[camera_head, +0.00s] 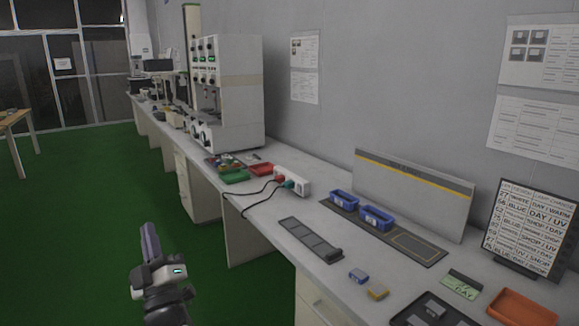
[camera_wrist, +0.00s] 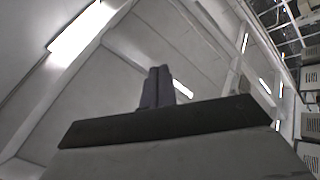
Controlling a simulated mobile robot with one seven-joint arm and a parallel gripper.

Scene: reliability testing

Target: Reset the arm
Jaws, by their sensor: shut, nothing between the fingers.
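My gripper (camera_head: 149,240) stands at the lower left in the head view, over the green floor and to the left of the bench. Its fingers point upward and are together, with nothing between them. In the wrist view the two dark fingers (camera_wrist: 157,87) show side by side against the ceiling, closed. My gripper is apart from the bench and touches nothing there.
A long bench (camera_head: 255,208) runs along the wall on the right. It carries a white machine (camera_head: 232,95), a power strip (camera_head: 292,181), blue bins (camera_head: 376,217), a sign board (camera_head: 525,228) and an orange tray (camera_head: 522,307). The green floor (camera_head: 90,190) at left is clear. A wooden table (camera_head: 14,119) stands far left.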

